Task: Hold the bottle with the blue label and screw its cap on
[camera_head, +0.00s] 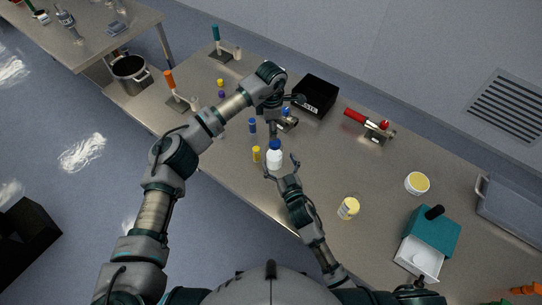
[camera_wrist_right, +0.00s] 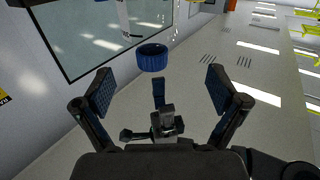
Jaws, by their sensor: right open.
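A white bottle (camera_head: 274,159) with a blue top stands near the front edge of the table, upright as far as I can see. Whether the blue part is a seated cap cannot be told. My right gripper (camera_head: 281,168) is open, its fingers spread on either side of the bottle's near side. In the right wrist view the open fingers (camera_wrist_right: 158,95) have nothing clamped between them, and a blue ribbed round piece (camera_wrist_right: 152,57) shows beyond them. My left gripper (camera_head: 285,122) is just behind the bottle; its fingers are small and partly hidden. No blue label is clear.
A black box (camera_head: 316,96) stands behind the grippers. Small blue (camera_head: 253,126) and yellow (camera_head: 256,154) pieces stand left of the bottle. Table is clear between.

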